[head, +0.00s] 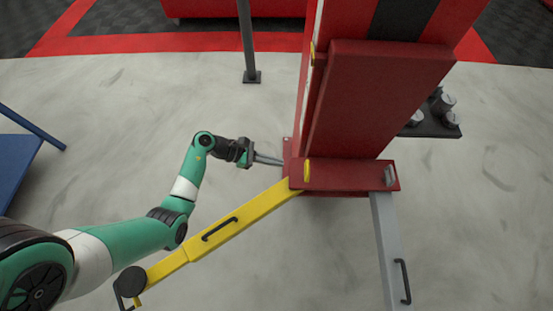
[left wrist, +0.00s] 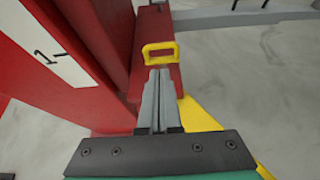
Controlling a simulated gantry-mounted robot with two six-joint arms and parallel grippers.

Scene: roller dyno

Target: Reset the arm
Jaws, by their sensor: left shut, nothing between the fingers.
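My left arm is green and white and reaches in from the left in the head view. Its gripper (head: 280,162) is shut and empty, with its grey fingers pointing right at the edge of the red machine base (head: 345,175). In the left wrist view the closed gripper fingers (left wrist: 159,75) lie side by side and point toward a yellow loop handle (left wrist: 160,48) on the red base. Whether they touch it cannot be told. A yellow swing arm (head: 220,226) with a black handle runs from the base to the lower left. My right gripper is in neither view.
A grey arm (head: 388,250) with a black handle extends down from the base's right end. The tall red post (head: 375,110) stands behind the base. A blue table-like piece (head: 15,165) is at the left edge. A grey pole (head: 247,45) stands behind. Pale floor between is clear.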

